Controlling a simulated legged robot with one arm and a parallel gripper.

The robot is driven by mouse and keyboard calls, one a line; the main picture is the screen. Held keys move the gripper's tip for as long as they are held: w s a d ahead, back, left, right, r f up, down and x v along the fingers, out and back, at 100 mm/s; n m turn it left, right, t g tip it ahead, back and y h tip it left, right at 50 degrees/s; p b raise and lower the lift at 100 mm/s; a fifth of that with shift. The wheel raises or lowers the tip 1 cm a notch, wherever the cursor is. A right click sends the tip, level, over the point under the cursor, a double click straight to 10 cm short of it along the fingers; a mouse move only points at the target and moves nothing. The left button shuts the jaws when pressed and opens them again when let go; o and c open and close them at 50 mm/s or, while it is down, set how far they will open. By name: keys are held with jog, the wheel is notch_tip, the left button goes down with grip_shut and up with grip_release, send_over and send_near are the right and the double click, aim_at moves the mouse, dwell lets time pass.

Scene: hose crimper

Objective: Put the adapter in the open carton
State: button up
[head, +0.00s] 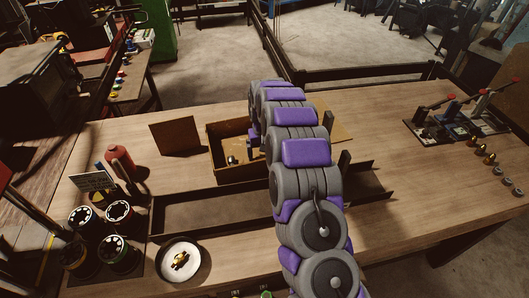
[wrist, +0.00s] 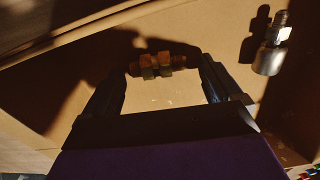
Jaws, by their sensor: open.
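The open carton (head: 215,152) stands in the middle of the table with its flaps folded out. My gripper (wrist: 166,72) is open and points down into the carton; my arm hides much of it in the head view. A brass-coloured fitting (wrist: 157,66), apparently the adapter, lies in shadow on the carton floor between and just beyond my fingertips, not gripped. A silver fitting with a threaded end (wrist: 273,48) is at the right in the wrist view. A small metal fitting also shows inside the carton in the head view (head: 232,159).
A white dish (head: 180,261) holding a brass piece is at the front left. A dark tray (head: 215,211) lies in front of the carton. A red bottle (head: 120,160) and several black-and-white cylinders (head: 119,212) stand left. Toggle clamps (head: 460,120) and small fittings are right.

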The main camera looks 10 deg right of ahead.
jog(key=shift+a+r, duration=0.15)
jog(key=shift+a, duration=0.1)
notch_tip(320, 180, up, 11)
jog(key=p, duration=0.2)
jog(key=s+r, duration=1)
jog(key=s, duration=0.3)
jog(key=s+g, duration=0.1)
jog(key=s, duration=3.6)
jog(key=shift+d+r+g, duration=0.15)
jog(key=shift+d+g, duration=0.1)
jog(key=shift+g, duration=0.15)
jog(key=shift+s, duration=0.1)
